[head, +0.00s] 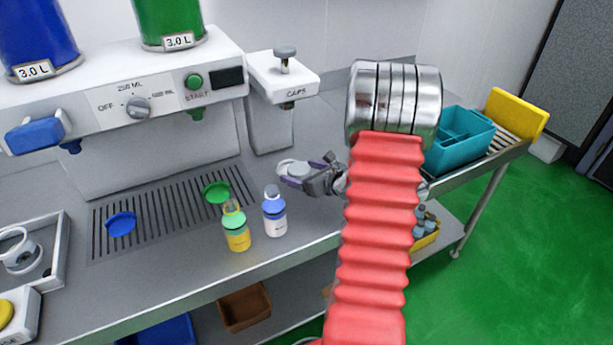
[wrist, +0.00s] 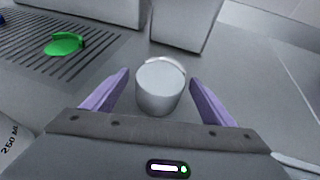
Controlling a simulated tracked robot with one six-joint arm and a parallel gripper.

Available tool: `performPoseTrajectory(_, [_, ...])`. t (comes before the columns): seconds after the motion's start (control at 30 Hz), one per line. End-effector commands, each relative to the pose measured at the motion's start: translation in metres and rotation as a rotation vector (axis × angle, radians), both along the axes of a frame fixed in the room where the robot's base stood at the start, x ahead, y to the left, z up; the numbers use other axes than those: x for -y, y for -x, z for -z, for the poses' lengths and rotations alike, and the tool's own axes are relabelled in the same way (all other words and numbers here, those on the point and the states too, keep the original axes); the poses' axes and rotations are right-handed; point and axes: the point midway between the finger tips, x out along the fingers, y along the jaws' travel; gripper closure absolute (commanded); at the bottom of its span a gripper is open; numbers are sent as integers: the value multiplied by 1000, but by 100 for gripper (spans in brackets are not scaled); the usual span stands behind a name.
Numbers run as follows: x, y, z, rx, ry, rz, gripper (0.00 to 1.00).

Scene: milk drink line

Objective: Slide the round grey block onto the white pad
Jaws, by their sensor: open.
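The round grey block (wrist: 160,90) stands upright between the two purple fingers of my gripper (wrist: 160,79) in the wrist view. The fingers are open, with a gap on each side of the block. A thin white arc of the white pad (wrist: 178,66) shows just beyond the block; the rest is hidden behind it. In the head view the block (head: 299,169) is a small grey shape at my gripper (head: 297,174), and a sliver of the pad (head: 284,164) shows to its left. I cannot tell how far the block overlaps the pad.
The caps dispenser (head: 270,115) stands behind the gripper. A teal caddy (head: 462,153) is at right.

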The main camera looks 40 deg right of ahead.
Motion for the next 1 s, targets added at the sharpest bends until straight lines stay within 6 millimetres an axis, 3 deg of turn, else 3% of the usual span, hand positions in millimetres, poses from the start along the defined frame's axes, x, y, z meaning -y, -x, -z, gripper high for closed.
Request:
performPoseTrajectory(0.2, [1,-14,6,-1,0,0,22])
performPoseTrajectory(0.5, [1,-15,7,-1,-1,1,22])
performPoseTrajectory(1.0, [1,-15,7,-1,-1,1,57])
